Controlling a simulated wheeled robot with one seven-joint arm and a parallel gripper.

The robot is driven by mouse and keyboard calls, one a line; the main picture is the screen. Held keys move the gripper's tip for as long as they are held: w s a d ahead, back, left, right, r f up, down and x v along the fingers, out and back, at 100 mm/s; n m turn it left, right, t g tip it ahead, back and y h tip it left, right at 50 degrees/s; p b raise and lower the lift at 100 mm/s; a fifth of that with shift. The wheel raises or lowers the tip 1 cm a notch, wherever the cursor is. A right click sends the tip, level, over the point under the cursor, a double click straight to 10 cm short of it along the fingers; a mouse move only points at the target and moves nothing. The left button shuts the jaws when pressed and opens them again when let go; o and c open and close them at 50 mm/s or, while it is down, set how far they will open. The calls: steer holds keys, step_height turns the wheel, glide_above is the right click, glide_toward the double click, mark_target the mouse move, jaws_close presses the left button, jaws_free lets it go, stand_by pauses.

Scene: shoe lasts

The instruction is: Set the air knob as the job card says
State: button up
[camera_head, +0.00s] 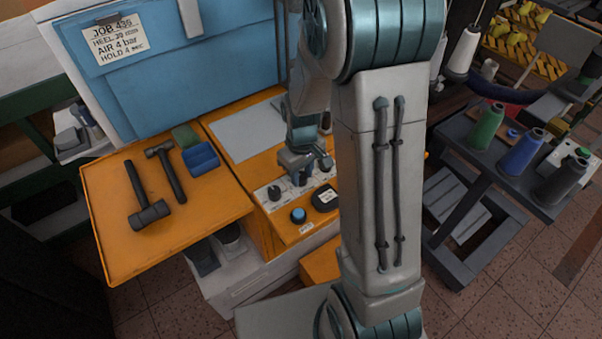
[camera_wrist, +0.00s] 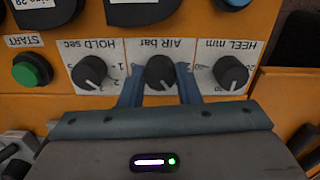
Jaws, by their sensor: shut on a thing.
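The job card (camera_head: 115,38) on the blue cabinet front reads JOB 439, AIR 4 bar and HOLD 4 sec; its heel figure is too small to read surely. In the wrist view, the black air knob (camera_wrist: 160,71), labelled AIR bar, is the middle of three, with print upside down. Its white pointer line points down and slightly right in the picture. My gripper (camera_wrist: 159,88) is shut on this knob, one finger at each side. The fingers hide most of the air scale. In the head view, my gripper (camera_head: 304,163) is over the knob panel.
The hold knob (camera_wrist: 89,73) and heel knob (camera_wrist: 231,73) stand close on either side. A green START button (camera_wrist: 30,70) is farther left. Two hammers (camera_head: 150,213) and a blue tray (camera_head: 201,158) lie on the orange side table (camera_head: 215,205). Thread cones (camera_head: 522,152) stand at right.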

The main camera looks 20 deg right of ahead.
mark_target(301, 177)
steer(key=m, duration=0.3)
steer(key=shift+a+b, duration=0.1)
steer(key=shift+b, duration=0.25)
steer(key=shift+m, duration=1.9)
steer(key=o, duration=1)
steer(key=shift+r, duration=0.1)
step_height(301, 177, up, 14)
steer(key=shift+f, duration=0.15)
steer(key=shift+s, duration=0.1)
